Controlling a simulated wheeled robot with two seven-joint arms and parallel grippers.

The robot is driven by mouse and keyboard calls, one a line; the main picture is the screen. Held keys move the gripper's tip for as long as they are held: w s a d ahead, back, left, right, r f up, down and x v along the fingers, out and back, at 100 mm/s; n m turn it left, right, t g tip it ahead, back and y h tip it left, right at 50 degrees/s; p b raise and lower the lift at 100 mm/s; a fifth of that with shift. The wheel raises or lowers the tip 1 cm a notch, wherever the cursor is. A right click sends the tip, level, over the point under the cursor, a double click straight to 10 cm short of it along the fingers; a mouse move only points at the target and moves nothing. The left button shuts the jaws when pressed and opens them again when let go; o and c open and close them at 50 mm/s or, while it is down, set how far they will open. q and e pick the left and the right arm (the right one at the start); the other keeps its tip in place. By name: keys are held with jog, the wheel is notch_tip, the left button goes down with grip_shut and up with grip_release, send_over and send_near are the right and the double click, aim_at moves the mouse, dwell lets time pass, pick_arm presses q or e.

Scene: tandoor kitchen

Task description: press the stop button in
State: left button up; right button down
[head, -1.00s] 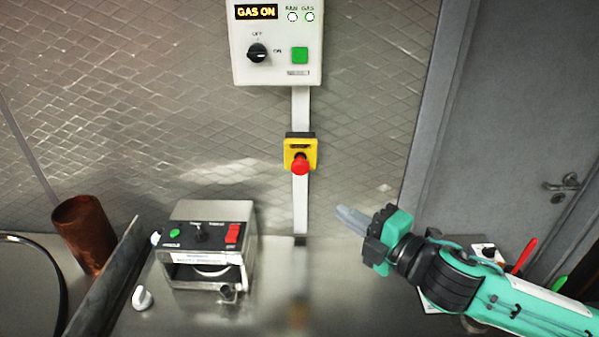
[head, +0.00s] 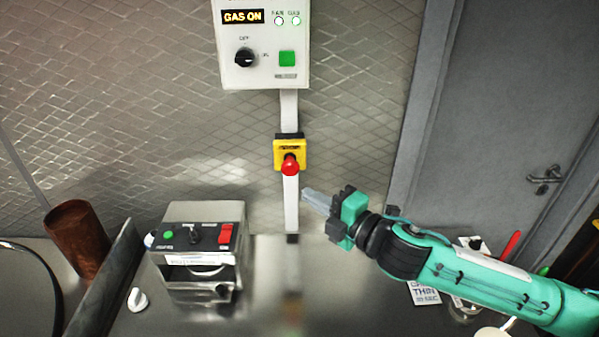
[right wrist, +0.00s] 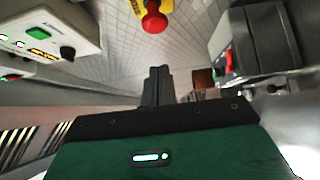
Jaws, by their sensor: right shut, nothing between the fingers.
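The stop button (head: 290,165) is a red mushroom knob on a yellow box (head: 291,146), fixed to a pale vertical conduit on the tiled wall. It also shows at the top of the right wrist view (right wrist: 154,20). My right gripper (head: 308,196) is shut and empty, its fingertips a little below and to the right of the red knob in the head view, apart from it. Its closed fingers also show in the right wrist view (right wrist: 157,80). My left gripper is not in view.
A control panel (head: 262,74) reading GAS ON, with a black knob and green button, is above the stop button. A steel machine (head: 203,215) with a red switch stands on the counter at left, near a copper-coloured cup (head: 76,236). A grey door (head: 490,120) is at right.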

aim_at(294, 170)
jog(key=shift+w+a+p, duration=0.5)
jog(key=shift+w, duration=0.65)
jog(key=shift+w+a+p, duration=0.45)
jog(key=shift+w+p, duration=0.1)
jog(key=shift+w, duration=0.55)
jog(key=shift+w+a+p, duration=0.5)
jog(key=shift+w, duration=0.65)
jog(key=shift+w+d, duration=0.1)
jog(key=shift+w, duration=0.75)
jog(key=shift+r, duration=0.1)
